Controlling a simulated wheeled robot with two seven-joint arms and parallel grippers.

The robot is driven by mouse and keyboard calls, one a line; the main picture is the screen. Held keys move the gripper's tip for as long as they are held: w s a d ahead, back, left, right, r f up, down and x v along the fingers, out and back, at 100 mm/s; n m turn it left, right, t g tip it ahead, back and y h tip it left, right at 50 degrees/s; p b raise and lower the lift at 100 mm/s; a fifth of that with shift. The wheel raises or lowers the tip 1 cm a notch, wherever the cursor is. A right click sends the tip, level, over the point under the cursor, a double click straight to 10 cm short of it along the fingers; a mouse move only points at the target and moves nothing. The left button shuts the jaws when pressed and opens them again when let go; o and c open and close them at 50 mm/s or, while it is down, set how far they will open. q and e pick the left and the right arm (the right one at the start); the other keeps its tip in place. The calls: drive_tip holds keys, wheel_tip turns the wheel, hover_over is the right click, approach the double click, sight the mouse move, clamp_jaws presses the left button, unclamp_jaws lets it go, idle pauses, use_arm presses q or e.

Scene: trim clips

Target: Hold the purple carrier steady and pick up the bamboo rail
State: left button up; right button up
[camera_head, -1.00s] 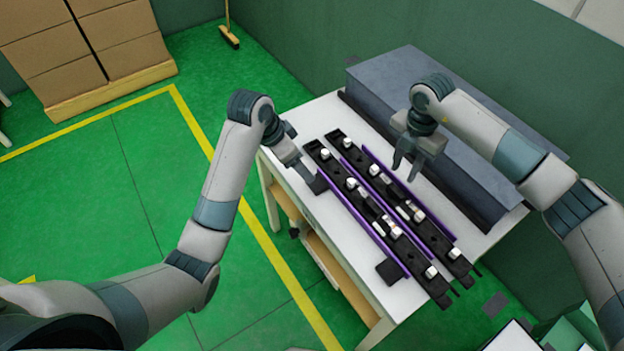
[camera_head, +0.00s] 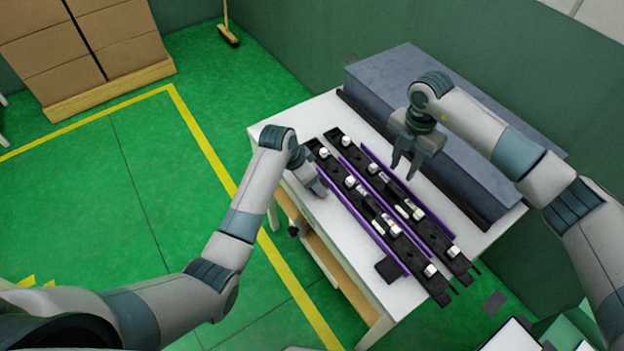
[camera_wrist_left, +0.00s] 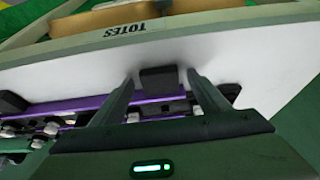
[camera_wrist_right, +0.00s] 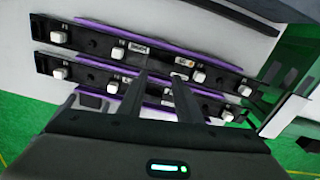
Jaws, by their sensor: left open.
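The purple carrier (camera_head: 368,222) lies on the white table, with purple edges along long black strips (camera_head: 395,225) that bear several white blocks. I cannot make out a bamboo-coloured rail. My left gripper (camera_head: 322,190) is at the carrier's near-side far end. In the left wrist view my left gripper (camera_wrist_left: 160,80) is open, with a black tab (camera_wrist_left: 158,78) between its fingertips; contact cannot be told. My right gripper (camera_head: 403,168) is open and empty above the carrier's back side, fingers pointing down. The right wrist view shows its fingers (camera_wrist_right: 158,75) apart over the strips.
A long grey box (camera_head: 430,120) stands along the table's back, close behind my right gripper. A second black tab (camera_head: 388,270) sticks out at the carrier's near side. The white table (camera_head: 345,260) has a bare strip along its front edge. Cardboard boxes (camera_head: 90,50) stand far left.

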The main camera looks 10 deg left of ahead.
use_arm(q)
drive_tip(key=c, duration=1.3)
use_arm(e)
drive_tip(key=o, duration=0.8)
drive_tip(key=shift+o, duration=0.8)
drive_tip(key=shift+s+a+r, duration=0.1)
drive_tip(key=shift+a+r, duration=0.05)
drive_tip(key=shift+r, duration=0.1)
drive_tip(key=shift+s+a+r+m+t+h, duration=0.2)
drive_tip(key=shift+a+r+m+t+h, duration=0.15)
drive_tip(key=shift+r, duration=0.2)
drive_tip(key=shift+s+a+r+m+t+h, duration=0.15)
drive_tip(key=shift+a+r+m, duration=0.05)
drive_tip(key=shift+r+m, duration=0.3)
drive_tip(key=shift+f, duration=0.1)
hover_over(395, 188)
drive_tip(key=shift+s+a+f, duration=0.1)
drive_tip(key=shift+a+f, duration=0.05)
drive_tip(key=shift+f, duration=1.5)
drive_tip(key=shift+s+a+f, duration=0.1)
drive_tip(key=shift+a+f, duration=0.05)
drive_tip(key=shift+f, duration=1.5)
drive_tip(key=shift+f, duration=0.1)
drive_tip(key=shift+w+d+f, duration=0.1)
drive_tip(key=shift+d+f, duration=0.05)
drive_tip(key=shift+f, duration=1.1)
drive_tip(key=shift+d+f, duration=0.15)
drive_tip(key=shift+f, duration=1.1)
